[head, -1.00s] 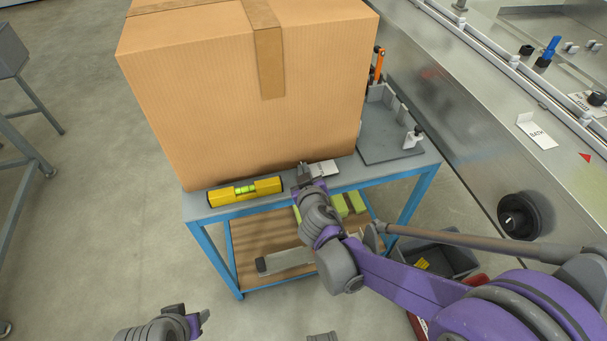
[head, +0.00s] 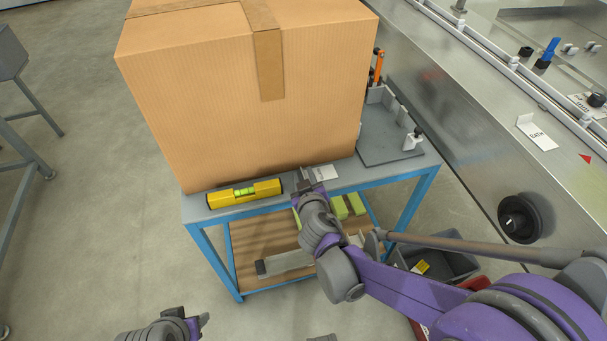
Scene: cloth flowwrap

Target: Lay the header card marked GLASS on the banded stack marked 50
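A small white card (head: 323,174) lies at the front edge of the grey cart top, by the foot of the large carton; its print is too small to read. My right gripper (head: 305,184) is at the card's left side, by the cart's front edge. Whether its fingers touch or grip the card cannot be told. Yellow-green blocks (head: 356,204), possibly the stacks, are on the cart's lower shelf, partly behind my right arm; no number is readable. My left gripper (head: 204,319) is low in the picture, apart from the cart; its finger opening is unclear.
The large carton (head: 245,110) fills most of the cart top (head: 425,163). A yellow spirit level (head: 245,192) lies left of my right gripper. A grey tray (head: 390,148) is at right. A BATH card (head: 541,135) is on the steel machine. A grey bin (head: 455,263) stands below.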

